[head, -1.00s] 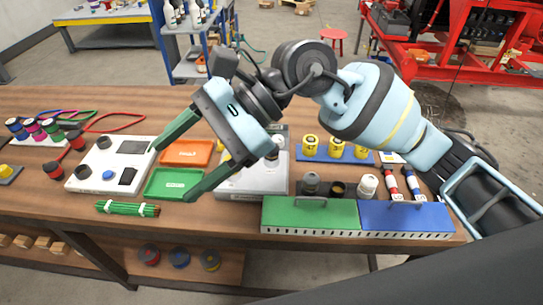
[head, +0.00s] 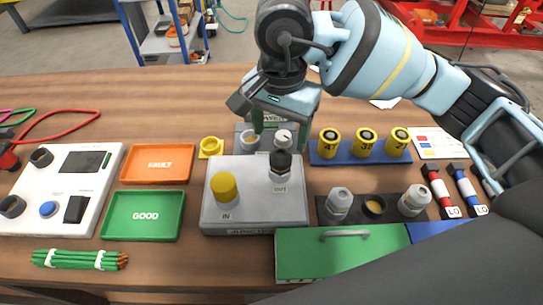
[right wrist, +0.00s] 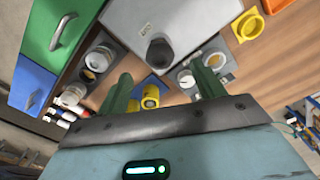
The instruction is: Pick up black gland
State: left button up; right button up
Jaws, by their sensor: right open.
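The black gland (head: 280,164) stands upright on the grey box (head: 252,201), at the "OUT" port. A yellow gland (head: 224,187) sits at the "IN" port of the same box. My right gripper (head: 281,130) is open and empty, its green fingers pointing down just behind and above the black gland in the head view. In the right wrist view the black gland (right wrist: 160,53) shows beyond the gap between the open fingers (right wrist: 164,86), apart from both. My left gripper is not in view.
Grey and white glands (head: 340,201) stand in a dark rack to the right, behind a green-lidded box (head: 340,252). Orange "FAULT" (head: 157,164) and green "GOOD" (head: 143,216) trays lie left.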

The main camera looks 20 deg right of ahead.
aim_at(281, 153)
jog(key=shift+w+f, duration=0.25)
jog(key=shift+f, duration=0.2)
jog(key=shift+w, duration=0.1)
jog(key=shift+s+f, duration=0.1)
jog(key=shift+s, duration=0.15)
jog(key=shift+f, duration=1.1)
jog(key=shift+w+d+f+p, duration=0.1)
jog(key=shift+d+f+p, duration=0.1)
jog(key=shift+f, duration=1.1)
jog(key=shift+d+f+p, duration=0.1)
jog(key=shift+f+p, duration=0.05)
jog(key=shift+f, duration=1.15)
